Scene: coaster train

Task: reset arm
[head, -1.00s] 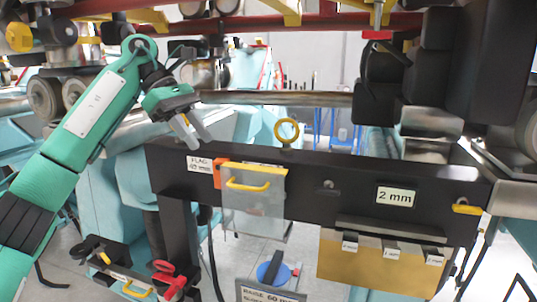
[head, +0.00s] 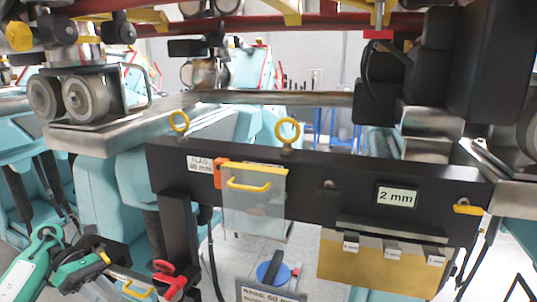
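My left arm comes in at the lower left corner, and its green and dark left gripper (head: 101,259) is low, at the left end of the small dark tool rack. Its fingers are small and partly blend with the dark parts there, so I cannot tell whether they are open or shut. My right gripper is not in view. The black beam (head: 330,190) with a "2 mm" label (head: 396,197) crosses the middle, well away from the gripper.
Two yellow rings (head: 287,131) stand on the beam. A clear panel with a yellow handle (head: 249,186) hangs from it. Red-handled tools (head: 166,278) sit right of the gripper. A yellow-brown box (head: 375,262) hangs at the lower right. Grey wheels (head: 85,98) stand upper left.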

